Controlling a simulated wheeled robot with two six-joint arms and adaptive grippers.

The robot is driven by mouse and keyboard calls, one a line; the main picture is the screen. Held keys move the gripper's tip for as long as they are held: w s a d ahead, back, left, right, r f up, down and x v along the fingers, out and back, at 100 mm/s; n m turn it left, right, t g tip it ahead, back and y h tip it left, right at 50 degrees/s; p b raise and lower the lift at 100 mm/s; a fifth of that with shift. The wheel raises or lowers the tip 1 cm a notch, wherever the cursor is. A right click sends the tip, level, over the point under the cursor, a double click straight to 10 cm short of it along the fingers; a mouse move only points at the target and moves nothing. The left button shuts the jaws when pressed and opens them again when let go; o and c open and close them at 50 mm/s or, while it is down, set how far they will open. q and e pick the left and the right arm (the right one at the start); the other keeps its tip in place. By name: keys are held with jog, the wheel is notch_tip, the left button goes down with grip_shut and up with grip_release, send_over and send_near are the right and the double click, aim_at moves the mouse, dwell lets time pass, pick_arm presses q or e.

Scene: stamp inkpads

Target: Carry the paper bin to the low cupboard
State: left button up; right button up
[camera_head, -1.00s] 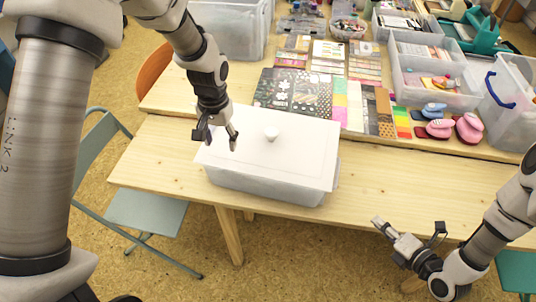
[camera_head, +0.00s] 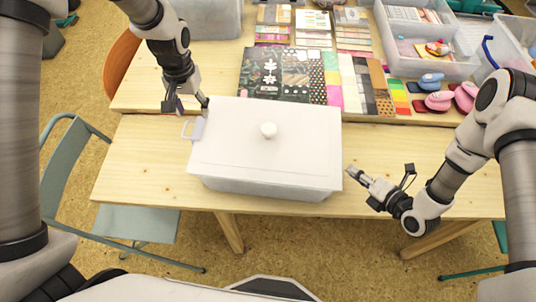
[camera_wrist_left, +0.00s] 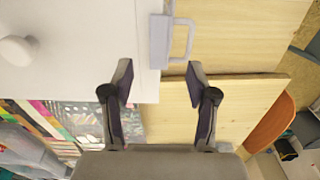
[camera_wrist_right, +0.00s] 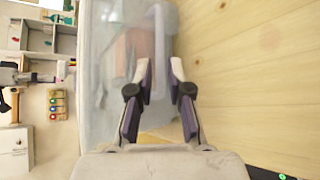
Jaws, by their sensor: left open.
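The paper bin (camera_head: 262,187) is a translucent box with a flat white lid and a round knob, standing on the wooden table. My left gripper (camera_head: 191,108) is open and empty at its far left corner. The left wrist view shows the bin's left handle (camera_wrist_left: 190,42) beyond the open fingers (camera_wrist_left: 160,82), apart from them. My right gripper (camera_head: 352,174) is low beside the bin's right end. In the right wrist view its fingers (camera_wrist_right: 161,72) are a little apart at the bin's pale side handle; contact is unclear. I cannot make out which piece is the low cupboard.
Behind the bin lie paper sheets (camera_head: 272,74), clear tubs (camera_head: 430,62) and pink punches (camera_head: 439,101). A folding chair (camera_head: 140,220) stands at the left front. The table is bare right of my right gripper. Shelving (camera_wrist_right: 40,40) shows in the right wrist view.

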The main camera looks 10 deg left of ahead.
aim_at(198, 127)
pick_arm(q)
notch_tip(198, 127, down, 6)
jog(key=shift+f, duration=0.2)
pick_arm(e)
jog(key=x, duration=0.6)
jog(key=shift+w+a+f, duration=0.1)
jog(key=shift+a, duration=0.05)
pick_arm(q)
jog(key=shift+c, duration=1.4)
pick_arm(e)
jog(key=shift+c, duration=1.4)
pick_arm(q)
grip_shut()
pick_arm(e)
grip_shut()
